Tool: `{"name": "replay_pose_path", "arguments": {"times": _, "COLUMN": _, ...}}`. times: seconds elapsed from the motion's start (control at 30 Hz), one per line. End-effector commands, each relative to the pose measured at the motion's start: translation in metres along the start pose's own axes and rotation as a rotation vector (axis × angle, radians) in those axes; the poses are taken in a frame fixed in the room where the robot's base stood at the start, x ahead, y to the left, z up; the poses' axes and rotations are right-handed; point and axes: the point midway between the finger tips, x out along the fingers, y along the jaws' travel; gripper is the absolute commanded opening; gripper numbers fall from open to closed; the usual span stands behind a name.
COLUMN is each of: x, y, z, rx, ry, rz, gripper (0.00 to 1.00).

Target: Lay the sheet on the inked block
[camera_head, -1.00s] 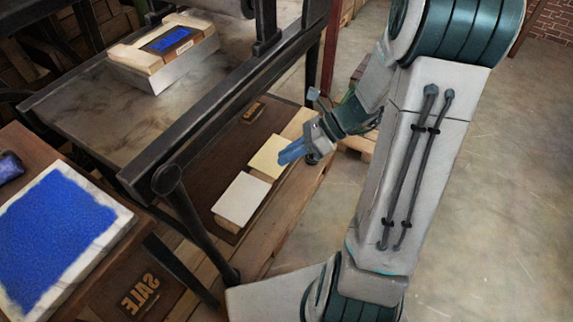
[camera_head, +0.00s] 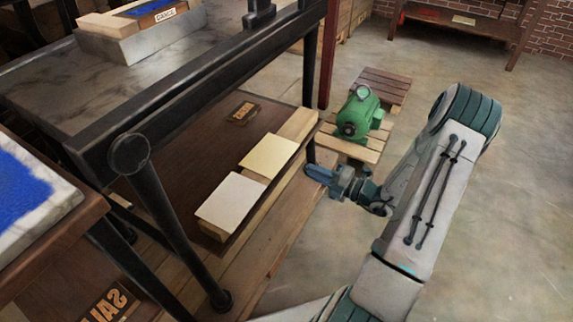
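A white sheet (camera_head: 230,201) and a cream sheet (camera_head: 269,155) lie on pale wooden supports on the low brown shelf beside the press. A block with blue ink on its top (camera_head: 152,8) sits in a pale wooden frame with a small label, on a grey slab on the press bed. The picture's top edge cuts it off. My gripper (camera_head: 317,175), with blue fingers, is just right of the shelf, apart from both sheets. Its fingers are small and seen side-on, so I cannot tell whether they are open. I see nothing hanging from them.
A black press rail (camera_head: 215,78) and legs stand between the shelf and the bed (camera_head: 60,85). A blue-inked slab (camera_head: 50,215) is at the left edge. A green motor (camera_head: 360,114) stands on a pallet behind my gripper. The floor at right is clear.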

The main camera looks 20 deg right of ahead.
Motion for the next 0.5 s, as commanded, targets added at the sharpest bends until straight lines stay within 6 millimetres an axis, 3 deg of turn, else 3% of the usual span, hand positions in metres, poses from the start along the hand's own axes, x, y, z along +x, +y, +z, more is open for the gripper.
{"name": "replay_pose_path", "arguments": {"times": 0.5, "x": 0.072, "y": 0.002, "z": -0.002, "rx": -0.002, "ry": 0.005, "rz": 0.001, "gripper": 0.17}}
